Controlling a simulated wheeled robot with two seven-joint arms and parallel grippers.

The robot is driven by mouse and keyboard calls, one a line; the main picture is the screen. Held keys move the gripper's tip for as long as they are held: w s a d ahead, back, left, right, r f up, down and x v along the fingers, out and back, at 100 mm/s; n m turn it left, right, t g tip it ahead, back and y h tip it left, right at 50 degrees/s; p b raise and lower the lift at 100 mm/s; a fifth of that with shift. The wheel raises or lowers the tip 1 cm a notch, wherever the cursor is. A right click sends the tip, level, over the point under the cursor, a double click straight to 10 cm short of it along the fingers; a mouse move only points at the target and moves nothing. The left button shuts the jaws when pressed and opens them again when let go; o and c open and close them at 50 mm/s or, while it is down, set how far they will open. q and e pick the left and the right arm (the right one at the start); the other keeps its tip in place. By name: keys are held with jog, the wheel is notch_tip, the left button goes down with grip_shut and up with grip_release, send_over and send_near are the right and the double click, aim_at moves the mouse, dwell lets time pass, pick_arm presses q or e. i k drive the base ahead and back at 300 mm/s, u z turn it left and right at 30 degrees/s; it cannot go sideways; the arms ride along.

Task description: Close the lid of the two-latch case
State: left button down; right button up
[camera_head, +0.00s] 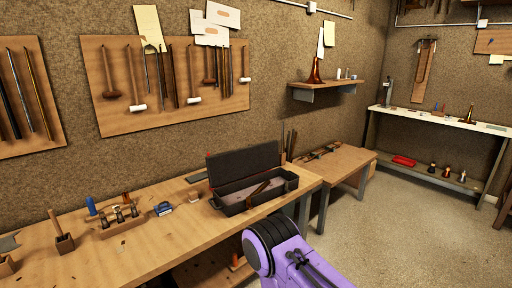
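The two-latch case stands open on the wooden workbench, right of the picture's middle line of tools. Its dark grey lid (243,160) is raised and leans back a little towards the wall. The case's lower box (236,207) faces up, with a light lining and a brown, strap-like item (258,189) lying inside. The latches are too small to make out clearly. A purple arm link of mine with a black cap rises from the bottom edge, in front of the bench and below the case, apart from it. Neither gripper is in view.
The workbench (105,253) holds a wooden block with metal parts (122,220), a small blue item (163,208) and a wooden block (62,240) left of the case. A lower wooden table (340,165) stands to the right. Open floor (410,225) lies at the right.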

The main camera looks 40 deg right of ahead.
aim_at(244, 161)
jog(key=z, duration=1.5)
